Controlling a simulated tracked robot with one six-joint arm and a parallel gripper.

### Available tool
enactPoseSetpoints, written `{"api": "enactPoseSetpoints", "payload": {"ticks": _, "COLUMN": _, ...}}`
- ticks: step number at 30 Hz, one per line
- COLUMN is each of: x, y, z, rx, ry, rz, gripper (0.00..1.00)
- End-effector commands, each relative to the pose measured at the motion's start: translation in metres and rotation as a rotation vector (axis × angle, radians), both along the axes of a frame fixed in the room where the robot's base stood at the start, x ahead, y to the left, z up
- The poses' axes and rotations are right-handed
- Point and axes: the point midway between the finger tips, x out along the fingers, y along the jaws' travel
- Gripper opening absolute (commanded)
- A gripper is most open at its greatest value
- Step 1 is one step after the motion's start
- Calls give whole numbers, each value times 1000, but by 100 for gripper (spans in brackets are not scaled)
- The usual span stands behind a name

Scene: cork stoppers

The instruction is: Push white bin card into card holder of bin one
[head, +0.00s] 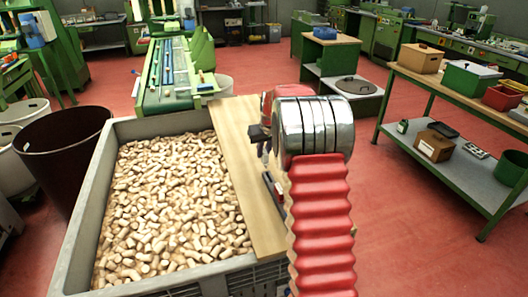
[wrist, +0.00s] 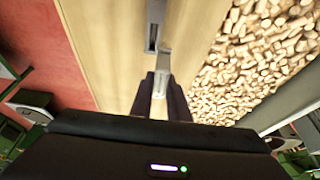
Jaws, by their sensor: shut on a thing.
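In the wrist view, my gripper (wrist: 161,80) has its two dark fingers closed on a thin pale piece, which looks like the white card (wrist: 161,62) seen nearly edge-on. Just beyond its far end is a narrow grey metal holder (wrist: 155,18) with a dark slot, on the wooden board (wrist: 110,35). The card's far end is at or close to the holder; I cannot tell whether it is inside.
The large grey bin (head: 83,215) is full of cork stoppers (head: 175,200), with the board over its right side. A green conveyor machine (head: 170,75) stands behind it. A green workbench (head: 455,95) with boxes is at right. Red floor is clear between.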

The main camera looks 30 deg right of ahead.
Motion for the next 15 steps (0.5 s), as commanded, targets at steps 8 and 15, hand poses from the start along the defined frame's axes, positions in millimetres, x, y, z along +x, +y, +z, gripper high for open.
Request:
{"api": "enactPoseSetpoints", "payload": {"ticks": 8, "x": -12, "y": 105, "z": -8, "rx": -2, "ry": 6, "rz": 70, "gripper": 0}}
{"api": "enactPoseSetpoints", "payload": {"ticks": 15, "x": -44, "y": 200, "z": -19, "rx": -4, "ry": 5, "rz": 140, "gripper": 0}}
